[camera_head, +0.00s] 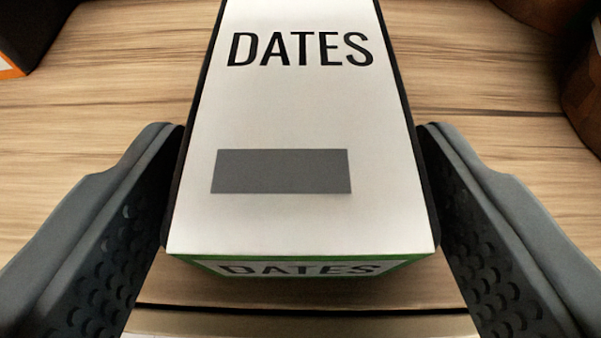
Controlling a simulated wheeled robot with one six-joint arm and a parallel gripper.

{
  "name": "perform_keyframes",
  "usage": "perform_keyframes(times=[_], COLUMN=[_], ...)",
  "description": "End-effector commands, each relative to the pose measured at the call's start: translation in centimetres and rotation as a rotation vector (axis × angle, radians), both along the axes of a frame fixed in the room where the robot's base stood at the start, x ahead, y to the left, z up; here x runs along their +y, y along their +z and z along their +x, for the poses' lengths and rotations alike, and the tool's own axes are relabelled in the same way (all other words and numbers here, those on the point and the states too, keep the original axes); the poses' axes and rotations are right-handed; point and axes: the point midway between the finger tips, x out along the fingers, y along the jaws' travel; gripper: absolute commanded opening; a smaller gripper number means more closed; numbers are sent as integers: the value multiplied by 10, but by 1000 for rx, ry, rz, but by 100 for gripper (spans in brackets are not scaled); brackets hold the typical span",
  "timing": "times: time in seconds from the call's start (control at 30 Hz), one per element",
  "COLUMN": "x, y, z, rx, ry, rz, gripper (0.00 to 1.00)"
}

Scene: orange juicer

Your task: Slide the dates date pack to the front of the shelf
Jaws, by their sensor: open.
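The dates pack (290,110) is a white box with dark sides, green edging and a grey rectangle. "DATES" is printed on its large white face and again on its smaller face at the near end. It fills the middle of the view, and its far end is cut off by the top edge. My gripper (298,190) is open, with one grey finger on each side of the pack. The fingertips are close beside the dark sides of the pack; I cannot tell whether they touch it.
The pack is on a wooden shelf (110,85), whose front edge (300,310) crosses the bottom of the view. A dark box with orange trim (25,30) is at the upper left. A brown object (583,90) is at the right edge. Bare wood lies on both sides of the pack.

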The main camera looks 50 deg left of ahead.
Motion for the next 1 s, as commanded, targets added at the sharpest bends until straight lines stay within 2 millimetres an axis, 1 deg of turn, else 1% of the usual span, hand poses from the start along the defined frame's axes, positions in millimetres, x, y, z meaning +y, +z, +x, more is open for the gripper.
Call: perform_keyframes(times=[0.03,0.07,0.33,0.47,0.63,1.0], x=[0,0,0,-6,-24,-79], y=[0,0,0,3,12,40], z=[0,0,0,-4,-17,-58], rx=[0,0,0,0,-2,-1], ry=[0,0,0,-1,-2,-4], rz=[0,0,0,0,0,0], gripper=[75,79,79,79,79,79])
